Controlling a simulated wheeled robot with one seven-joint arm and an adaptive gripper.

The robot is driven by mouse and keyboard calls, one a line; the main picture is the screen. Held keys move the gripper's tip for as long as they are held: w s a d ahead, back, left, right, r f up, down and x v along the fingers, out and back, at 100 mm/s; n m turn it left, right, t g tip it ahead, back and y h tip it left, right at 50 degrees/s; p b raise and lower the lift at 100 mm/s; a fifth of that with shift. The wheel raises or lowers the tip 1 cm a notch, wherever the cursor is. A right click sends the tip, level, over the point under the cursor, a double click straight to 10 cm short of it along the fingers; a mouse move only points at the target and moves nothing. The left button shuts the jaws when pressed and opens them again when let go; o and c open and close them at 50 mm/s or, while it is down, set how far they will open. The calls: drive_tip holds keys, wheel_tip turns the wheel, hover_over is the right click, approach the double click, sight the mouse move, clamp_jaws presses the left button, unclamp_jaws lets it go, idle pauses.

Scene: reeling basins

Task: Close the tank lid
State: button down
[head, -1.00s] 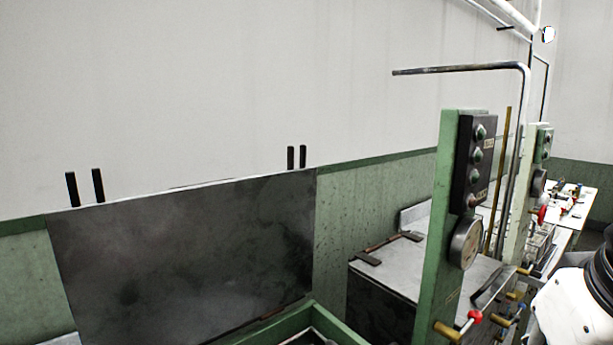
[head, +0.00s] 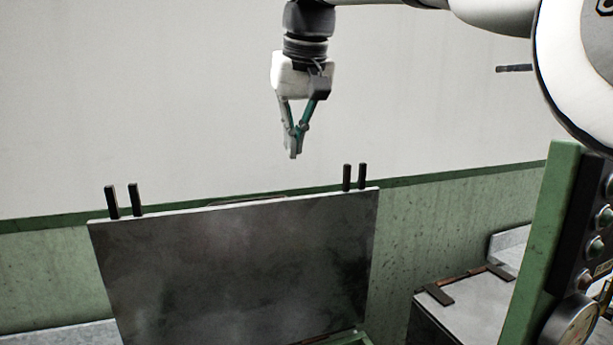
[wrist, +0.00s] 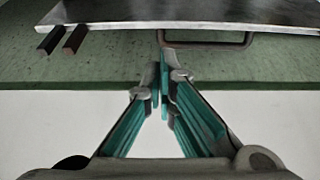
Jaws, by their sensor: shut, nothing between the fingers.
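The tank lid (head: 240,265) is a dark grey metal panel standing raised, nearly upright, in the head view. Two pairs of black prongs stick up past its top edge. In the wrist view the lid (wrist: 200,12) crosses the top, with a thin dark handle bar (wrist: 215,44) along its edge. My gripper (head: 293,156) is shut and empty, pointing down above the lid's top edge in the head view. In the wrist view my gripper (wrist: 163,62) has its fingertips near the left end of the handle bar. I cannot tell whether they touch.
A green post with buttons and a gauge (head: 555,250) stands at the right. A neighbouring closed tank top (head: 465,310) lies behind it. A green-and-white wall (head: 450,215) runs behind the lid. The space above the lid is clear apart from my arm.

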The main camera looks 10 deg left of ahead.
drive_tip(key=x, duration=1)
drive_tip(key=shift+a+p, duration=0.15)
drive_tip(key=shift+p, duration=0.2)
